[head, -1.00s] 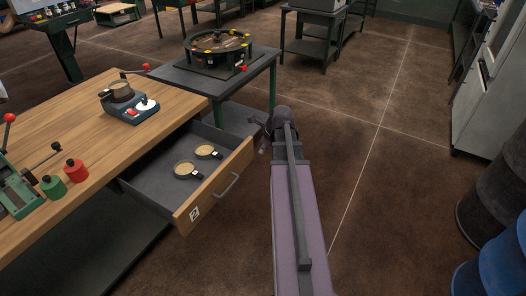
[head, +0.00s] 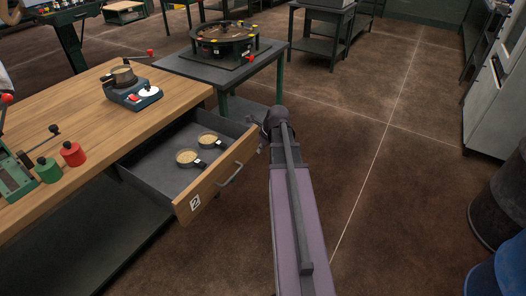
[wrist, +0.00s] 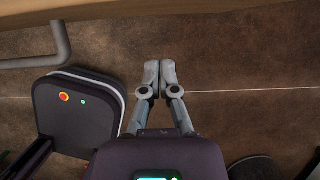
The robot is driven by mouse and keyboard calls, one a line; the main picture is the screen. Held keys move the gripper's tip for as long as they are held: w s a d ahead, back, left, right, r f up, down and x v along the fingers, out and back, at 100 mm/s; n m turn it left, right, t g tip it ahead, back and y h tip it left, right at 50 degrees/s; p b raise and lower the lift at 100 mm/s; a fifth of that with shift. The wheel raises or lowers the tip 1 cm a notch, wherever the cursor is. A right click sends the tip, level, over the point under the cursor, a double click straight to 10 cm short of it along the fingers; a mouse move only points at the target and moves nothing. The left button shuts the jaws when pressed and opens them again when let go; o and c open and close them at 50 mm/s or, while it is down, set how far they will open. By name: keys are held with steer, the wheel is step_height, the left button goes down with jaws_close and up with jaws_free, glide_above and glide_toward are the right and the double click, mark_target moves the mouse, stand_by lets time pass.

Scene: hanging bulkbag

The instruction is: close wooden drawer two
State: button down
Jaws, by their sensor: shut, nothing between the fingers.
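Wooden drawer two (head: 221,181) stands open, pulled out from under the wooden bench, with a "2" label on its front. Its grey bar handle (head: 230,174) faces the right. Two small round pans with pale contents, one nearer (head: 187,157) and one farther (head: 209,140), lie inside the drawer. In the wrist view the wooden edge (wrist: 190,10) runs along the top and the handle (wrist: 62,45) shows at upper left. My gripper (wrist: 152,66) is shut and empty, just outside the drawer front. In the head view my arm largely hides it.
The wooden bench (head: 60,120) carries a blue-grey device (head: 132,92), a green weight (head: 48,170) and a red weight (head: 73,154). A dark table (head: 185,66) with a round rig stands behind the drawer. Barrels (head: 505,205) stand at right; the floor between is clear.

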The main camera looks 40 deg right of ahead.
mark_target(254, 145)
steer(key=shift+w+a, duration=0.3)
steer(key=shift+w, duration=0.5)
steer(key=shift+w+a, duration=0.25)
steer(key=shift+w, duration=0.5)
